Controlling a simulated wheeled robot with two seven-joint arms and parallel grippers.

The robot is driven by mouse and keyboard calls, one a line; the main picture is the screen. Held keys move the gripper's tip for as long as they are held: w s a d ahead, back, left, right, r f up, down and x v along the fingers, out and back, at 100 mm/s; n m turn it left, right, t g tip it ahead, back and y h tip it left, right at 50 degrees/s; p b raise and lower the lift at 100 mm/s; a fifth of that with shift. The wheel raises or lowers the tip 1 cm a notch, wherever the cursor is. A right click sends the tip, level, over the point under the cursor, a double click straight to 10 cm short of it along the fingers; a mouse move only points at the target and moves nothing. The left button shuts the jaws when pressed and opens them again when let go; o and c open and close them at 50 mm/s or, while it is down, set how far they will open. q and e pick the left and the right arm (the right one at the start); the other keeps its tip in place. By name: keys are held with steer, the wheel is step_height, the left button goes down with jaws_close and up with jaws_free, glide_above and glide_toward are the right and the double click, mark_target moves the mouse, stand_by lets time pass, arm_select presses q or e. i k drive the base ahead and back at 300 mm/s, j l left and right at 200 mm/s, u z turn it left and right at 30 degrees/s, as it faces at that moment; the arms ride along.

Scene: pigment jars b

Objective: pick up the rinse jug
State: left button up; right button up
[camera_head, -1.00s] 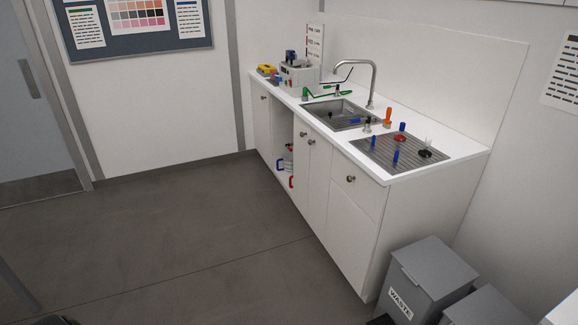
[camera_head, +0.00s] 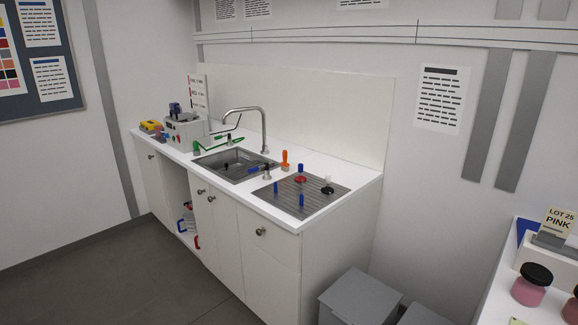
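Jug-like items (camera_head: 188,223) stand in the open bay under the white counter, left of the cupboard doors. A pale body shows there with a blue handle (camera_head: 181,226) and a red handle (camera_head: 197,242). They are small and partly hidden by the bay's edge. I cannot tell which one is the rinse jug, or whether they are one thing or two. Neither of my grippers shows in this view.
The counter (camera_head: 225,192) carries a sink (camera_head: 232,166), a tap (camera_head: 263,130), a ribbed drainboard (camera_head: 285,200) and a grey machine (camera_head: 185,133). Grey bins (camera_head: 360,298) stand at its near end. A bench with a pink jar (camera_head: 531,287) is at right. Floor left of the cupboards is clear.

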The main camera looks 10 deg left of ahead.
mark_target(189, 218)
steer(key=i+j, duration=0.3)
steer(key=j, duration=0.15)
steer(key=i+j+z, duration=0.1)
steer(key=i+j, duration=0.15)
steer(key=j, duration=0.2)
steer(key=i+j, duration=0.3)
steer(key=j, duration=0.2)
steer(key=i+j+z, duration=0.1)
steer(key=i+j, duration=0.15)
steer(key=j, duration=0.2)
steer(key=i+j+z, duration=0.1)
steer(key=i+j, duration=0.15)
steer(key=j, duration=0.25)
steer(key=i+j, duration=0.25)
steer(key=j, duration=0.3)
steer(key=i+j+z, duration=0.1)
steer(key=i+j, duration=0.15)
steer(key=j, duration=0.25)
steer(key=i+j, duration=0.2)
steer(key=j, duration=0.35)
